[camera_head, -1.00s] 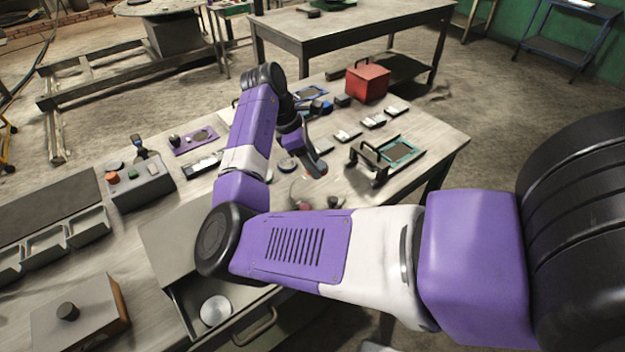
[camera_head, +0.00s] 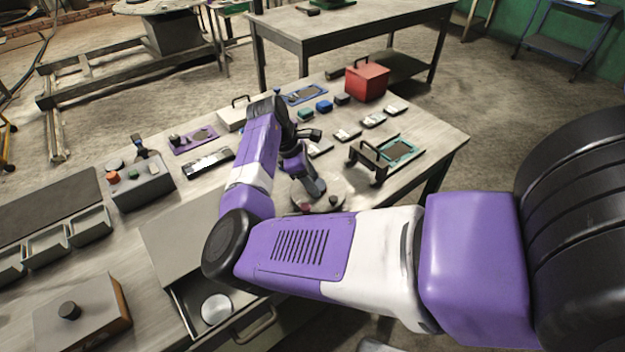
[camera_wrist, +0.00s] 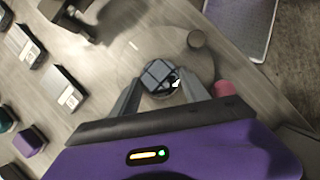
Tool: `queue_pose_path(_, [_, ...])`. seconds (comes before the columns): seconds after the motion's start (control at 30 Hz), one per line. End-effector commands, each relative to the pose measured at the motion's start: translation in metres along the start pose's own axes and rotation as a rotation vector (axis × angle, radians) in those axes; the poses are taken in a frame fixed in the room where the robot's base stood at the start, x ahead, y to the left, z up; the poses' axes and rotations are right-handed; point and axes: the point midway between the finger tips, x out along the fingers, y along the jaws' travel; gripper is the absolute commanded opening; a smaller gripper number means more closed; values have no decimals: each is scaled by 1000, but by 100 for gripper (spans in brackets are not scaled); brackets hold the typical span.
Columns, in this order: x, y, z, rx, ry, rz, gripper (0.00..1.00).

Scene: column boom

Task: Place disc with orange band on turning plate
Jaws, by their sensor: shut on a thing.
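My gripper (camera_head: 316,190) points down over the turning plate (camera_head: 335,187), a pale round plate near the table's front edge. A red knob (camera_head: 305,208) and a dark knob (camera_head: 333,200) show at the plate. In the wrist view, my gripper (camera_wrist: 162,82) is shut on a small dark round disc (camera_wrist: 158,76) with grey panels on its top. No orange band can be made out on it. The turning plate (camera_wrist: 207,65) shows behind and right of the disc. I cannot tell whether the disc touches the plate.
An open drawer (camera_head: 222,310) with a round silver piece is at the front left.

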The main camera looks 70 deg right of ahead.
Motion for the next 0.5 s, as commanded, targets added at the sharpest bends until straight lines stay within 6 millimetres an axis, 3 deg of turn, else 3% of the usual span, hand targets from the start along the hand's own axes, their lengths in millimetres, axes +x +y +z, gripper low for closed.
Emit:
queue_pose_path(0.03, [1,0,0,0,-2,0,0])
queue_pose_path(0.07, [1,0,0,0,-1,-1,59])
queue_pose_path(0.13, [1,0,0,0,-1,-1,73])
queue_pose_path(0.5, [0,0,0,1,1,0,75])
